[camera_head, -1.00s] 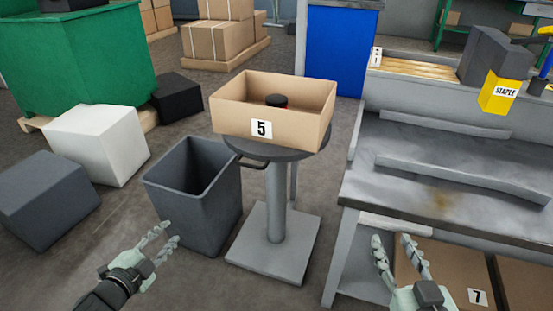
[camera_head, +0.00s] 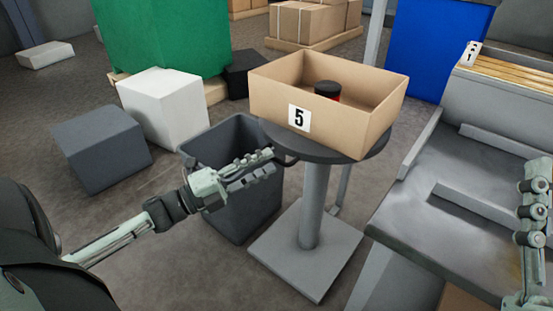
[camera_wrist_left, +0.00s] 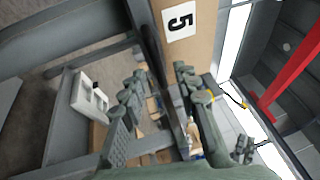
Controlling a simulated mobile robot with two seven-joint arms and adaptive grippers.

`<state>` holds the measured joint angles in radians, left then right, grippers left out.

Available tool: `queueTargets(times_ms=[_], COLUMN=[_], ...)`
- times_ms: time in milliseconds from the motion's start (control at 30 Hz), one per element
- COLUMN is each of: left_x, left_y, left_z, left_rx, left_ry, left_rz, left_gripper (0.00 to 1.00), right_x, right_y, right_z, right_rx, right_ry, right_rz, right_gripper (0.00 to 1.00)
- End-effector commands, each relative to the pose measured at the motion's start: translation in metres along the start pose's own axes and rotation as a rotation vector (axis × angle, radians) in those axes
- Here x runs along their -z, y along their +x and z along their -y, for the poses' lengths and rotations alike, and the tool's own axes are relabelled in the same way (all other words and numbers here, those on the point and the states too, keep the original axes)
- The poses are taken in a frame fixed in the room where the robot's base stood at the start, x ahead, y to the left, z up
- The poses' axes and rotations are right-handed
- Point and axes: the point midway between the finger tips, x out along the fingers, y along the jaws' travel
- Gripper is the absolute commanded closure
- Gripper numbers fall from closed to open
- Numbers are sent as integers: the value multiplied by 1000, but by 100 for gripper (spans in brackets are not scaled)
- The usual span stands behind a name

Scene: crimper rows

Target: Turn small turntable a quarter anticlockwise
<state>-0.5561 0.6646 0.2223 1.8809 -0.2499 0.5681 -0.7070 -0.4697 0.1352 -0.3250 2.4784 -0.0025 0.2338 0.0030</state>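The small turntable (camera_head: 345,152) has a round dark top on a grey column with a square foot. A dark handle (camera_head: 289,161) sticks out from its left rim. An open cardboard box (camera_head: 265,95) labelled 5 sits on top, with a black and red item (camera_head: 328,90) inside. My left gripper (camera_head: 268,163) is at the handle, its fingers pointing right. In the left wrist view its fingers (camera_wrist_left: 160,90) are apart, with a dark bar between them; I cannot tell whether they touch it. My right gripper (camera_head: 537,185) is at the right edge, partly cut off.
A grey bin (camera_head: 240,205) stands under my left gripper, left of the column. White (camera_head: 163,108) and grey (camera_head: 100,148) boxes stand further left. A grey workbench (camera_head: 465,215) is close on the right.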

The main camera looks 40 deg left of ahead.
Motion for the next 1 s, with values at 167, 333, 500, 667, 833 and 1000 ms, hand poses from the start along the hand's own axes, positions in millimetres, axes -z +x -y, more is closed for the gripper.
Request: queueTargets(times_ms=[167, 333, 500, 667, 833, 1000], left_x=[0, 0, 0, 0, 0, 0], left_y=[24, 32, 32, 32, 32, 32], left_z=[0, 0, 0, 0, 0, 0], left_rx=[2, -1, -1, -1, -1, -1], left_ry=[0, -1, -2, -2, -2, -2], left_rz=[0, 1, 2, 2, 2, 2], left_gripper=[69, 69, 69, 83, 100, 100], right_x=[5, 7, 7, 7, 7, 7], right_y=[-1, -1, -1, -1, -1, -1], right_z=[-1, -1, -1, -1, -2, -2], right_rx=[-1, -1, -1, -1, -1, -1], right_ry=[-3, -4, -4, -4, -4, -4], right_rz=[-36, -48, -49, -48, -48, -48], right_gripper=[60, 60, 60, 60, 60, 60])
